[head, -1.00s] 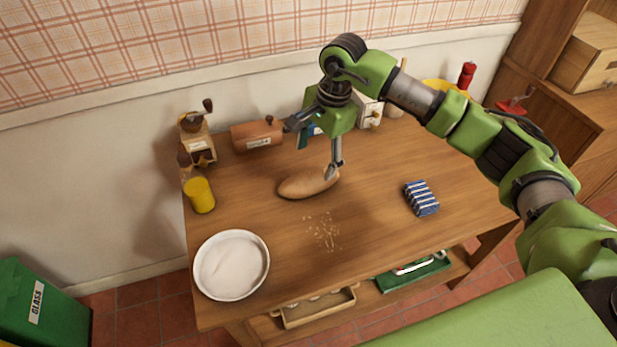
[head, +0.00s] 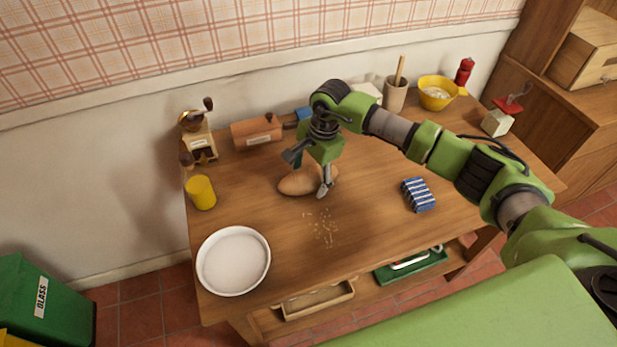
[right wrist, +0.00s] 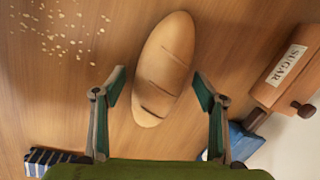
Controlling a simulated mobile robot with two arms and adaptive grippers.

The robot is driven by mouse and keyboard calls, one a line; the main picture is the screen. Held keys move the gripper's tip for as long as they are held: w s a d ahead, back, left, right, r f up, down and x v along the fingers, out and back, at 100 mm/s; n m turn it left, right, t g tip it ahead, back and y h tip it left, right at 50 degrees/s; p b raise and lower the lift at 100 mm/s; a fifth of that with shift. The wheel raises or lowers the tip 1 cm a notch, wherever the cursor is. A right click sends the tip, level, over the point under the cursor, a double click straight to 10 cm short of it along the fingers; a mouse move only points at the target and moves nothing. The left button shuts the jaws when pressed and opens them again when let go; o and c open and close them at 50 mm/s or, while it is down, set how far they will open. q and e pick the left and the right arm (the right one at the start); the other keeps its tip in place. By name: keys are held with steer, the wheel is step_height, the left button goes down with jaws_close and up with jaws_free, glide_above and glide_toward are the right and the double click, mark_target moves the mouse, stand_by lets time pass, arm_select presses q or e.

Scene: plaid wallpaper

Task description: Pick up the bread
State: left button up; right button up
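The bread (head: 297,183), a brown oval loaf with slashes on its crust, lies on the wooden table (head: 370,235). It also shows in the right wrist view (right wrist: 165,65), lying lengthwise between and ahead of my fingers. My right gripper (head: 308,172) is just above the loaf in the head view and hides part of its right side. In the right wrist view my right gripper (right wrist: 160,82) is open, with one finger on each side of the loaf's near end and a gap to both. My left gripper is not in view.
Crumbs (head: 323,228) lie in front of the loaf. A white round dish (head: 233,261), a yellow cup (head: 201,193), a coffee grinder (head: 199,138), a sugar canister (head: 257,131) and a blue striped packet (head: 418,194) stand around it. The table's front right is clear.

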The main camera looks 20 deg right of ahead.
steer(key=c, duration=1.2)
steer(key=shift+r, duration=0.1)
